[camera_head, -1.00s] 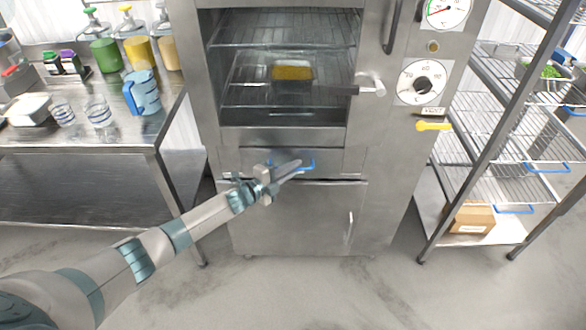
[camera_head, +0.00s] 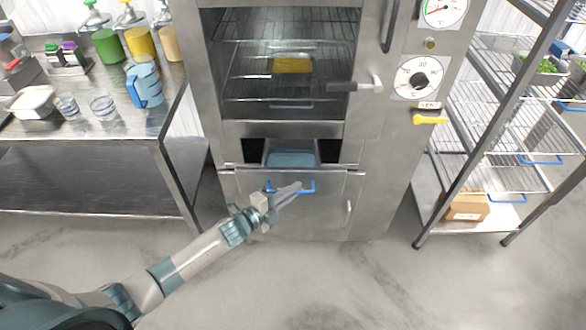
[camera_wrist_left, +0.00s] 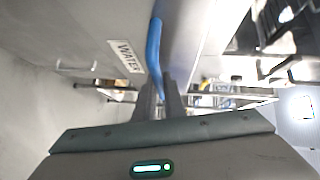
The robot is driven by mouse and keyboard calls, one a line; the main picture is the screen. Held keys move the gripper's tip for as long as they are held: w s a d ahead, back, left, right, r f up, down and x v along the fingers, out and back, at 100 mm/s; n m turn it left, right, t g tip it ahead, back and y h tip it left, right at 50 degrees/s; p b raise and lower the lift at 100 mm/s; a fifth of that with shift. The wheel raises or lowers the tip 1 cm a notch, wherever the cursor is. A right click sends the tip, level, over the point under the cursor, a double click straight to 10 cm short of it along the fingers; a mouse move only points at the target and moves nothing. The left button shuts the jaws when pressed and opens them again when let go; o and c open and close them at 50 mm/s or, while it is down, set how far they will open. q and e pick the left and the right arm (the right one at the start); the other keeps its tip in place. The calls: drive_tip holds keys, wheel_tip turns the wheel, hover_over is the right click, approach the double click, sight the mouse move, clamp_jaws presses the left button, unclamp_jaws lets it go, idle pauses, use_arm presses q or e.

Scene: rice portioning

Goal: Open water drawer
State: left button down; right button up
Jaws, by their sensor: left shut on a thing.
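The water drawer (camera_head: 335,190) sits below the steamer's oven chamber and is pulled out, with a blue basin (camera_head: 291,158) showing inside it. Its blue handle (camera_head: 309,189) is on the drawer front, and the handle also shows in the left wrist view (camera_wrist_left: 154,45) beside a "WATER" label (camera_wrist_left: 126,56). My left gripper (camera_head: 296,187) is at the handle and shut on it; its two fingers (camera_wrist_left: 160,92) close around the blue bar. My right gripper is not in view.
The oven chamber above is open, with a yellow-filled pan (camera_head: 292,65) on a rack. A steel table (camera_head: 130,122) with a blue jug (camera_head: 147,86) and glasses stands left. A wire shelf (camera_head: 500,140) stands right. The floor in front is clear.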

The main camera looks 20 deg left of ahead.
use_arm(q)
drive_tip(key=s+d+p, duration=0.2)
drive_tip(key=s+d, duration=0.2)
drive_tip(key=s, duration=1.1)
drive_tip(key=shift+d, duration=0.15)
drive_tip(key=c, duration=1.9)
unclamp_jaws()
drive_tip(key=shift+o, duration=0.2)
